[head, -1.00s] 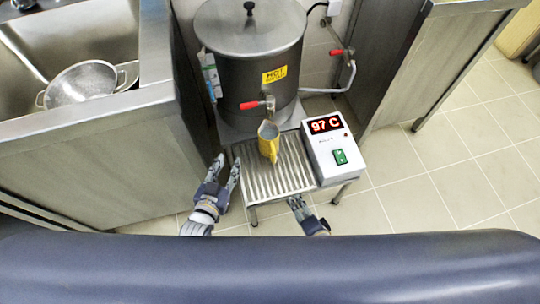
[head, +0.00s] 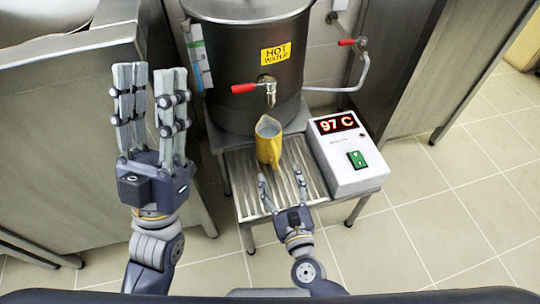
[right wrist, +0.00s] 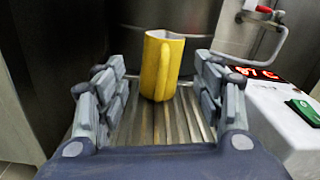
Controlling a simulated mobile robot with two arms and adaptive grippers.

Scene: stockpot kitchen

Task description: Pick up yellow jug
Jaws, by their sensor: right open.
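The yellow jug (head: 268,146) stands upright on the ribbed metal tray (head: 237,178), below the tap of the hot water pot. Its open top faces up and its handle is towards me. My right gripper (head: 281,176) is open and empty over the tray, just in front of the jug. In the right wrist view the jug (right wrist: 162,66) is ahead, centred between the spread fingers and apart from them. My left gripper (head: 150,85) is raised at the left, its fingers apart with nothing between them.
The large pot (head: 240,62) stands behind the jug, with a red-handled tap (head: 268,88) just above it. A white control box (head: 345,160) reading 97 C sits close on the right. A steel counter (head: 70,110) is at the left. Floor on the right is clear.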

